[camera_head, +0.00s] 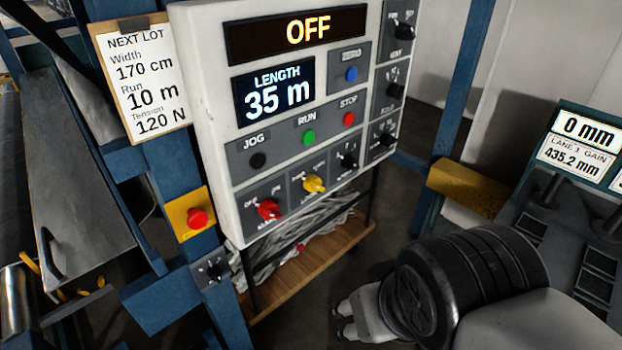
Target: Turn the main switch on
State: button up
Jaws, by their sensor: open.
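The control panel (215,100) is a white box at the upper middle. Its top display (308,31) reads OFF. A red rotary knob (268,209), with OFF and ON marks above it, sits at the panel's lower left; the small label under it seems to read MAIN. Its exact pointer direction is hard to tell. My gripper (343,318) is at the lower middle, below and right of the red knob and apart from the panel. Its fingertips point left, are spread apart and hold nothing visible.
Beside the red knob are a yellow knob (313,183) and a black knob (348,160). Above are JOG, RUN (308,137) and STOP (348,118) buttons. A red button on a yellow plate (176,216) is at left. A wooden shelf (320,252) lies below the panel.

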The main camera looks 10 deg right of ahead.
aim_at(267, 209)
jog(key=k+u, duration=0.1)
jog(key=u, duration=0.4)
jog(key=k+u, duration=0.15)
jog(key=u, duration=0.3)
jog(key=k+u, duration=0.1)
jog(key=u, duration=0.4)
